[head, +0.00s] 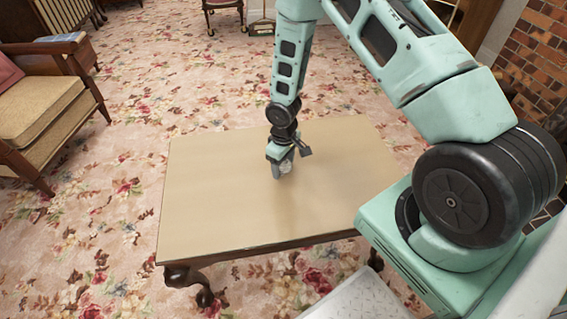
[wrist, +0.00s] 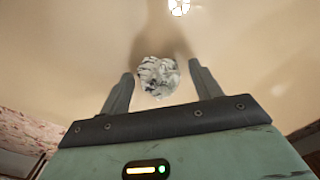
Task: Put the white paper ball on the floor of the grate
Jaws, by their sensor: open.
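The white paper ball (wrist: 158,77) is crumpled, with dark marks. In the wrist view it sits between the tips of my gripper (wrist: 161,88), with a gap showing on both sides. In the head view my gripper (head: 283,168) points down over the middle of the table, and a small pale part of the paper ball (head: 285,166) shows at its fingers. My gripper is open. The table (head: 215,190) has a plain tan top and dark carved legs. The grate is not in view.
A brick wall (head: 535,60) stands at the right edge of the head view. An armchair (head: 45,110) is at the left. Floral carpet (head: 130,140) surrounds the table. The rest of the tabletop is bare. A chair (head: 222,8) stands at the back.

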